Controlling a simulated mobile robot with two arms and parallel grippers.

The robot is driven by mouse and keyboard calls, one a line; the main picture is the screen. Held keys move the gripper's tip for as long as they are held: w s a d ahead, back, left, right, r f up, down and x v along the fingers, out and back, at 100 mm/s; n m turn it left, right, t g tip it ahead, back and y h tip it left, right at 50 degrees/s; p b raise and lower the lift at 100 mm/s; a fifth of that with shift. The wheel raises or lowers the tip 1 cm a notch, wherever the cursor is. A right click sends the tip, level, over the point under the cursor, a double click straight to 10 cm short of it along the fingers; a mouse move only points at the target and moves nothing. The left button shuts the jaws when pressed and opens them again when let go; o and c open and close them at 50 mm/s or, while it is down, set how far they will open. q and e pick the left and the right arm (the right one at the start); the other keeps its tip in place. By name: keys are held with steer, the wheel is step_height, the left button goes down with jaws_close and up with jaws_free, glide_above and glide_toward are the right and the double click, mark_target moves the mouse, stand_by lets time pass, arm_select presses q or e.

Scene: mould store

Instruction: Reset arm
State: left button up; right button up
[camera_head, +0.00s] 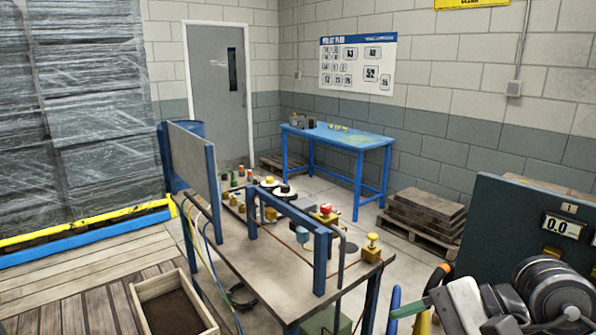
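No arm of mine comes in from the left. At the bottom right corner there are black ribbed discs (555,290) and a pale grey block (466,302).
A workbench (240,250) with a blue frame, coloured knobs and a red button (325,209) stands in the middle. A blue table (340,135), stacked slabs (427,212) and a dark display panel (520,225) are behind and right. A wooden box (150,288) sits lower left.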

steer(key=a+r+m+t+y, duration=0.2)
steer(key=a+r+m+y, duration=0.3)
steer(key=m+y, duration=0.5)
steer(key=w+d+f+m+t+h, duration=0.25)
steer(key=m+t+h, duration=0.3)
steer(key=m, duration=0.45)
steer(key=w+d+f+m+t+h, duration=0.1)
steer(key=d+f+m+t+h, duration=0.15)
steer(key=m+t+h, duration=0.55)
steer(key=w+d+f+m+t+h, duration=0.15)
steer(key=d+m+t, duration=0.25)
steer(key=m, duration=0.9)
steer(key=s+d+f+m+g+h, duration=0.1)
steer(key=d+f+m+g+h, duration=0.35)
steer(key=f+m+h, duration=0.4)
steer(key=s+a+f+m+g+y, duration=0.3)
steer(key=s+f+m+g, duration=0.7)
steer(key=s+f+g, duration=0.7)
step_height(320, 180, down, 35)
steer(key=s+t+b, duration=0.2)
steer(key=b, duration=0.4)
steer(key=s+d+f+n+g+b, duration=0.1)
steer(key=s+d+f+b, duration=0.2)
steer(key=s+f, duration=1.3)
step_height(320, 180, down, 4)
steer(key=shift+r+h+b, duration=0.15)
steer(key=shift+h+b, duration=0.2)
steer(key=shift+b, duration=0.15)
steer(key=shift+s+d, duration=0.1)
